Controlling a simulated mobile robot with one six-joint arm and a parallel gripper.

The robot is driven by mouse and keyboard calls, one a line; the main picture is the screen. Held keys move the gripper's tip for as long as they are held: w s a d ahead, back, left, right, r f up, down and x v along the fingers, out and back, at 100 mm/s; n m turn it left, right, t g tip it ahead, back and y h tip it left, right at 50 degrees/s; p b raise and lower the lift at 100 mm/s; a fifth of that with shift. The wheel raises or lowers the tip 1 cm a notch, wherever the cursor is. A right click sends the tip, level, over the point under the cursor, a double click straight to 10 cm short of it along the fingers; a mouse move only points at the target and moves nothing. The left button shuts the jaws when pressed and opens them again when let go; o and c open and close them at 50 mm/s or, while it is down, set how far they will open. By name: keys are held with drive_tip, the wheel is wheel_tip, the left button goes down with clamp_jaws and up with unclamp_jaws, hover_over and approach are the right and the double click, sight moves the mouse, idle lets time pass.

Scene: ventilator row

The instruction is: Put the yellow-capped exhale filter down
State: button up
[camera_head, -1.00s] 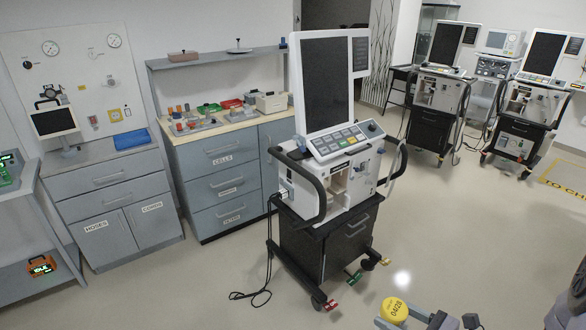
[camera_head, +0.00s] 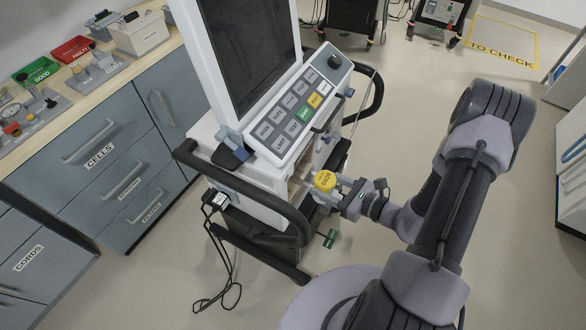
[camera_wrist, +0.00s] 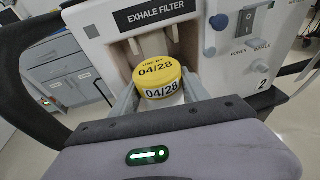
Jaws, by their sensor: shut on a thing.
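The yellow-capped exhale filter (camera_wrist: 157,82) is marked 04/28 and sits upright between the fingers of my gripper (camera_wrist: 158,98). In the head view the yellow cap (camera_head: 325,180) shows at the side of the ventilator (camera_head: 285,100), with my gripper (camera_head: 338,187) shut on the filter. In the wrist view the filter is in front of the bay labelled EXHALE FILTER (camera_wrist: 155,18). The filter's lower part is hidden by my gripper, so I cannot tell whether it touches the bay floor.
The ventilator's black handle rail (camera_head: 245,200) curves along its near side, and another handle (camera_head: 372,95) is at its right. The counter (camera_head: 90,85) at left holds a green GOOD tray (camera_head: 36,71) and a red FAULTY tray (camera_head: 72,50).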

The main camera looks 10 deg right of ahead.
drive_tip(key=r+b+x, duration=0.1)
drive_tip(key=b+x, duration=0.1)
drive_tip(key=x, duration=0.8)
drive_tip(key=shift+w+r+b, duration=0.2)
drive_tip(key=shift+b, duration=0.1)
drive_tip(key=o, duration=1.4)
drive_tip(key=shift+c, duration=0.2)
